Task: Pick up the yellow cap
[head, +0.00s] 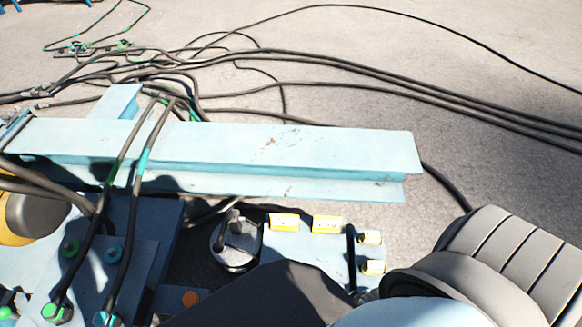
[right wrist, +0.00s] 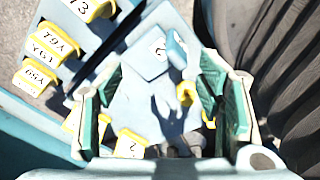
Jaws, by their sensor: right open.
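In the right wrist view my right gripper (right wrist: 158,88) is open, its two green-padded fingers spread wide over a pale blue plate (right wrist: 140,100). A small yellow piece (right wrist: 186,93) shows between the fingers, close to the right one and apart from the left one. I cannot tell for sure whether it is the yellow cap. Several yellow blocks with black markings are near, one (right wrist: 131,144) low between the fingers and one (right wrist: 46,46) at upper left. The head view shows yellow blocks (head: 326,224) on the blue panel. My left gripper is not in view.
A long pale blue beam (head: 230,150) spans the head view behind the panel. Black cables (head: 340,68) run over the grey ground and across the beam's left part. A round metal fitting (head: 235,245) stands left of the yellow blocks. Open ground lies at the right.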

